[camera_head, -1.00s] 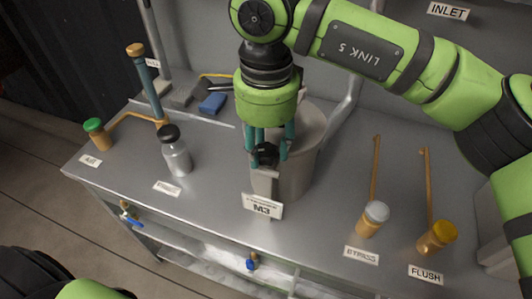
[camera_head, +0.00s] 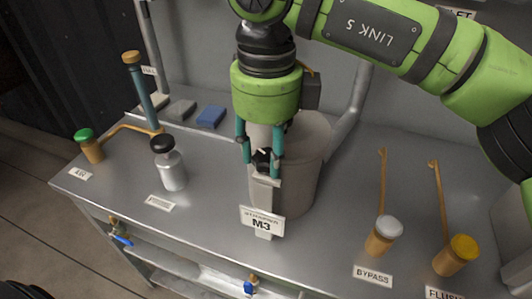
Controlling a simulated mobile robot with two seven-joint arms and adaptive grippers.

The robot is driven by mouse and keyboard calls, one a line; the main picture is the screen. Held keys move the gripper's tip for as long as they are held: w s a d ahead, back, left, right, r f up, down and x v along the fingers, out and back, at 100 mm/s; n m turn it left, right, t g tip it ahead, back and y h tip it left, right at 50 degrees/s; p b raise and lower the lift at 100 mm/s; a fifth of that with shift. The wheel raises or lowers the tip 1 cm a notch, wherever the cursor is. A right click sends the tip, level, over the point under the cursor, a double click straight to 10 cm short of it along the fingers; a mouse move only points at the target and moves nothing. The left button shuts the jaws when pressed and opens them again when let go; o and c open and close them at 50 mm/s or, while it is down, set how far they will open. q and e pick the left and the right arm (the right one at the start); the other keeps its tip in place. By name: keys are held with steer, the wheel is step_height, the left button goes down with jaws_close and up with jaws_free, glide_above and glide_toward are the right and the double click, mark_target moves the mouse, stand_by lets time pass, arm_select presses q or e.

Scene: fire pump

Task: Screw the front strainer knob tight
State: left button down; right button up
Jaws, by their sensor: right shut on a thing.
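The front strainer knob (camera_head: 263,160) is small and black.
A grey bottle with a black cap (camera_head: 169,165) and a green-capped valve (camera_head: 89,146) stand at left. The white-capped bypass valve (camera_head: 384,236) and yellow-capped flush valve (camera_head: 457,255) stand at right. A blue block (camera_head: 211,117) lies behind.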

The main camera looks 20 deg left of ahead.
mark_target(267, 156)
steer(key=m+b, duration=0.1)
steer(key=m, duration=0.3)
steer(key=shift+m+b, duration=0.3)
steer(key=m+b, duration=0.1)
steer(key=m, duration=0.2)
steer(key=shift+m, duration=0.6)
arm_select(q)
steer(key=w+t, duration=0.2)
steer(key=w, duration=0.9)
steer(key=shift+d+f+t, duration=0.15)
steer(key=shift+f+t, duration=0.15)
steer(key=shift+f, duration=0.1)
steer(key=shift+s+d, duration=0.1)
steer(key=shift+s, duration=0.05)
arm_select(e)
steer(key=o, duration=1.2)
steer(key=shift+c, duration=0.2)
arm_select(q)
steer(key=shift+s+f, duration=0.15)
steer(key=shift+s, duration=0.25)
arm_select(e)
step_height(267, 156, up, 12)
